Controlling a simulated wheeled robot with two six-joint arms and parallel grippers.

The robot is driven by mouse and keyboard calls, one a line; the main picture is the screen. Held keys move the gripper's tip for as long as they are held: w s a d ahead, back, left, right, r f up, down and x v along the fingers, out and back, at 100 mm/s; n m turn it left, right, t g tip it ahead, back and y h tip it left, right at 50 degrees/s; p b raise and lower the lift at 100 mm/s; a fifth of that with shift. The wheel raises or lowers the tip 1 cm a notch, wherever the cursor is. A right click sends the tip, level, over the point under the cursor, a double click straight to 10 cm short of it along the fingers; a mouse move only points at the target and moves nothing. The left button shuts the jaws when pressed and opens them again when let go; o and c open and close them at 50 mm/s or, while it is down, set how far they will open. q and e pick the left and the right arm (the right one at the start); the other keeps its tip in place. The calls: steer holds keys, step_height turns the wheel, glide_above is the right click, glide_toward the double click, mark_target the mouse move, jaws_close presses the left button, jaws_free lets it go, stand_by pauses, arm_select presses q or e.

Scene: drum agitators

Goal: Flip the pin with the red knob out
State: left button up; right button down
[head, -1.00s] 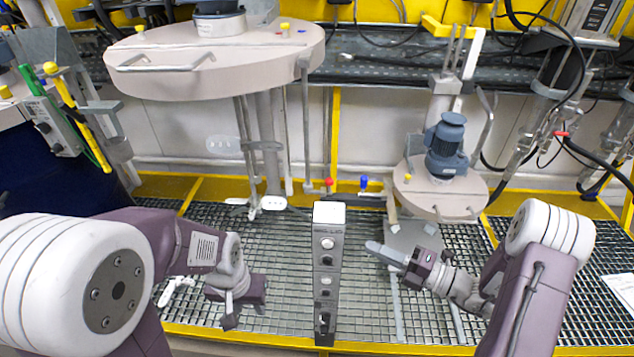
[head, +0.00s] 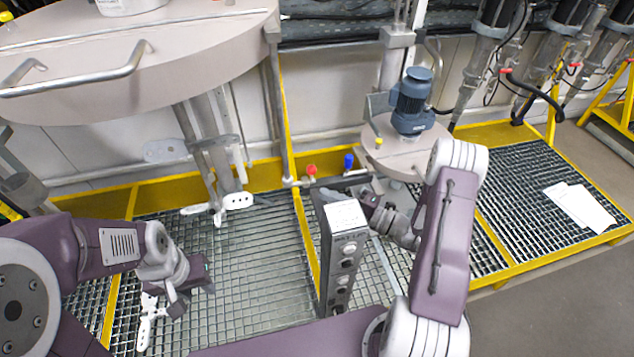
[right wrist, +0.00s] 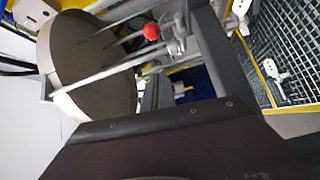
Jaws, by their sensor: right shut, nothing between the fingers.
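The red knob (head: 311,169) sits on a short upright pin at the rail by the yellow edge, left of a blue knob (head: 349,161). A red ball knob (right wrist: 151,31) also shows in the right wrist view, by metal rods and a bracket. My right gripper (head: 336,194) is shut and empty, just behind and above the control post, near and a little below the red knob in the picture. Its tips are partly hidden. My left gripper (head: 172,308) hangs low over the grating at the left, away from the knob; its jaw opening is unclear.
A grey control post (head: 341,265) stands between my arms, close to my right gripper. A large drum lid (head: 150,60) with handles overhangs the left. A smaller lid with a blue motor (head: 412,100) stands behind my right arm. Paper sheets (head: 580,208) lie on the right grating.

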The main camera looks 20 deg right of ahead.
mark_target(300, 183)
steer(key=x, duration=0.9)
steer(key=d, duration=0.1)
steer(key=w+d, duration=0.1)
steer(key=d, duration=0.1)
steer(key=shift+w+d+f, duration=0.2)
steer(key=shift+w+d, duration=0.15)
steer(key=shift+w, duration=0.05)
steer(key=shift+a, duration=0.1)
steer(key=d, duration=0.6)
